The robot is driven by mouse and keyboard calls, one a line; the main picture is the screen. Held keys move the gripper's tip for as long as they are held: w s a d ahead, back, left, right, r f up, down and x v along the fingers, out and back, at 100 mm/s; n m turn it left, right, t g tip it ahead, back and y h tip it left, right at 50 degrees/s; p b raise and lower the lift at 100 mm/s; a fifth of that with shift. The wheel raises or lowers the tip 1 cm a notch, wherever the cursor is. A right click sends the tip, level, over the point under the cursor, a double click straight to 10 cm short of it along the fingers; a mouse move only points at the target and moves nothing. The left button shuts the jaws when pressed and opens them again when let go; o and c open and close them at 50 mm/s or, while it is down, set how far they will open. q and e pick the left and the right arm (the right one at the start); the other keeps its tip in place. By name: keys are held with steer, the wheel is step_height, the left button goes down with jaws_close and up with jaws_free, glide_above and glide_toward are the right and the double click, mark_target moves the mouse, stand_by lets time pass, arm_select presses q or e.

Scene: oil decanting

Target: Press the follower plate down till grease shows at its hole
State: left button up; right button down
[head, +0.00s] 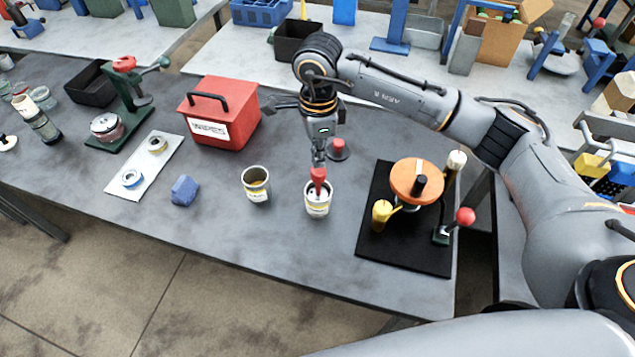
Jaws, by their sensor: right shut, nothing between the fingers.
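A small white and yellow tin (318,208) stands upright near the front middle of the table. A red knob (317,179) rises from its mouth; the follower plate below it is too small to make out. My right gripper (319,164) points straight down over the tin, shut and empty, with its fingertips at the top of the red knob. I cannot tell whether they touch it. No grease can be made out at this size. My left gripper is not in view.
A second open tin (256,188) stands just left. A red wipes box (222,115) and a red-topped item (338,149) are behind. A black mat (425,258) with an orange-topped device (415,178) lies right. The front table strip is clear.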

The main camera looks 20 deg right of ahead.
steer(key=shift+f+b, duration=0.95)
steer(key=shift+f, duration=0.05)
steer(key=shift+s+f+b, duration=0.25)
steer(key=shift+f+b, duration=0.05)
steer(key=shift+b, duration=0.15)
stand_by(1.6)
steer(key=shift+r, duration=0.1)
steer(key=shift+w+r+p, duration=0.25)
steer(key=shift+r+p, duration=0.3)
steer(key=shift+r, duration=0.7)
steer(key=shift+r+p, duration=0.6)
steer(key=shift+r, duration=1.25)
